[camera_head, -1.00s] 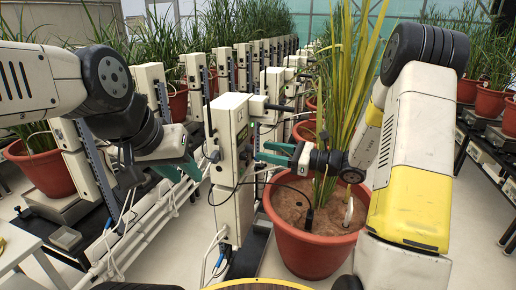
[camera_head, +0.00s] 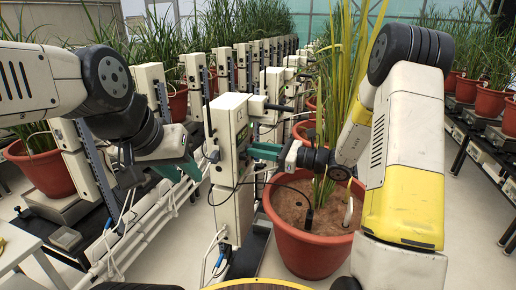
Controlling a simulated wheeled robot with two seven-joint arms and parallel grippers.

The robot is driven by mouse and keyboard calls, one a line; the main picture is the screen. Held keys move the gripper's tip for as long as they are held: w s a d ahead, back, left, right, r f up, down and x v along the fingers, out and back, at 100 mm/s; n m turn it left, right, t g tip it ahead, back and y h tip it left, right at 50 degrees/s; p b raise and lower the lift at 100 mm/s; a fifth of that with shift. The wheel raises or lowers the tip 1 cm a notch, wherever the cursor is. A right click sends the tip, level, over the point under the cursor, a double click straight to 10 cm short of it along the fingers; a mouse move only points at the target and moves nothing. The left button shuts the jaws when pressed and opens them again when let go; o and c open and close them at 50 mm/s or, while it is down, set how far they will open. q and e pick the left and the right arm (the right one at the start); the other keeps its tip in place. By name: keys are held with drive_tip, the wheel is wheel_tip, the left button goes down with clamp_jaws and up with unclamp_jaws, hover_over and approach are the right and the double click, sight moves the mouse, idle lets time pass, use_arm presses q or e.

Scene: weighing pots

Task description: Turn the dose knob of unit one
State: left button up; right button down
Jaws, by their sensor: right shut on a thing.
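The unit (camera_head: 229,150) is an upright cream box on a post, left of the nearest potted plant. Its dark front panel (camera_head: 241,132) faces right. My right gripper (camera_head: 254,152) has its teal fingers close together at the panel's lower part, shut on the dose knob. The knob itself is hidden between the fingertips. My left gripper (camera_head: 180,169) hangs left of the unit, with its teal fingers apart and nothing seen between them.
A large terracotta pot (camera_head: 308,242) with tall yellow-green leaves stands close under my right gripper. Black cables and a probe run into its soil. White pipes (camera_head: 150,232) and a bench line the left. Clear floor (camera_head: 468,235) lies at the right.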

drive_tip(key=shift+m, duration=0.3)
drive_tip(key=shift+w+m, duration=0.1)
drive_tip(key=shift+m, duration=3.9)
drive_tip(key=c, duration=1.2)
unclamp_jaws()
drive_tip(key=shift+d, duration=0.1)
